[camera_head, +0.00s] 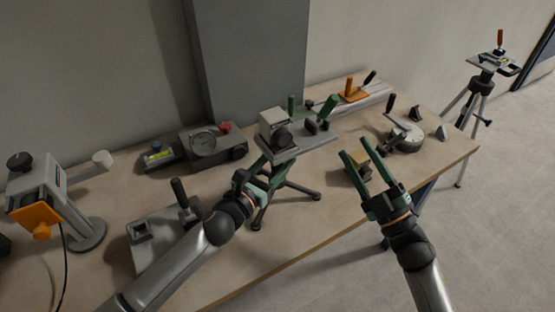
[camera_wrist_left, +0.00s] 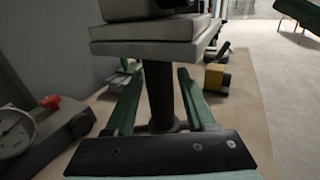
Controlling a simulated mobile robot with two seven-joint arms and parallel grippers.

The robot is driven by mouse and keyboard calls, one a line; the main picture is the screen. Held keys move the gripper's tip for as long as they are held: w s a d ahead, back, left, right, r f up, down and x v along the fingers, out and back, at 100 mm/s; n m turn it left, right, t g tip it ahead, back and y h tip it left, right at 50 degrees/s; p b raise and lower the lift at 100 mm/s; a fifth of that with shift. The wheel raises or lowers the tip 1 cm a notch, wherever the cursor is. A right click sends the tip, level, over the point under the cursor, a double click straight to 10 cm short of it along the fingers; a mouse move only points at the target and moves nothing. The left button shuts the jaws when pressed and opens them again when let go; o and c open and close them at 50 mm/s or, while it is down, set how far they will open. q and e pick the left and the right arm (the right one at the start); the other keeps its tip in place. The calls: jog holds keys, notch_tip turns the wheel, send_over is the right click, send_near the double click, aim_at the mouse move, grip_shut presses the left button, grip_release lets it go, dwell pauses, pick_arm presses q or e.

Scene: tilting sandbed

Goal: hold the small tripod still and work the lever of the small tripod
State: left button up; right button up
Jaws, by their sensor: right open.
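The small tripod (camera_head: 283,188) stands on the table, its dark legs spread, with a grey plate (camera_head: 310,140) on top. My left gripper (camera_head: 262,180) is at the column below the head. In the left wrist view, the dark column (camera_wrist_left: 160,95) stands between its open green fingers (camera_wrist_left: 158,88), with gaps on both sides. My right gripper (camera_head: 356,153) is open and empty, right of the tripod and apart from it.
A yellow and black block (camera_head: 361,170) is close to my right fingers. A grey gauge box (camera_head: 214,146) stands left of the tripod, a grey clamp-like device (camera_head: 403,136) right. A larger tripod (camera_head: 487,75) stands on the floor beyond the table (camera_head: 255,262).

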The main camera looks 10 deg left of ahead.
pick_arm(q)
grip_shut()
dwell(0.8)
pick_arm(e)
jog(key=shift+d+f+n, duration=0.2)
jog(key=shift+d+n, duration=0.1)
jog(key=shift+n, duration=0.1)
jog(key=shift+c, duration=1.4)
jog(key=d+n+g+y, duration=0.1)
jog(key=d+n, duration=0.1)
jog(key=n, duration=0.1)
jog(key=s+d+f+n+g+y, duration=0.1)
jog(key=n, duration=0.2)
jog(key=s+d+f+n+g+y, duration=0.1)
jog(key=d+n, duration=0.1)
jog(key=n, duration=0.1)
jog(key=shift+d+n+g+y, duration=0.3)
jog(key=shift+d+n+y, duration=0.05)
jog(key=shift+n+y, duration=0.05)
grip_shut()
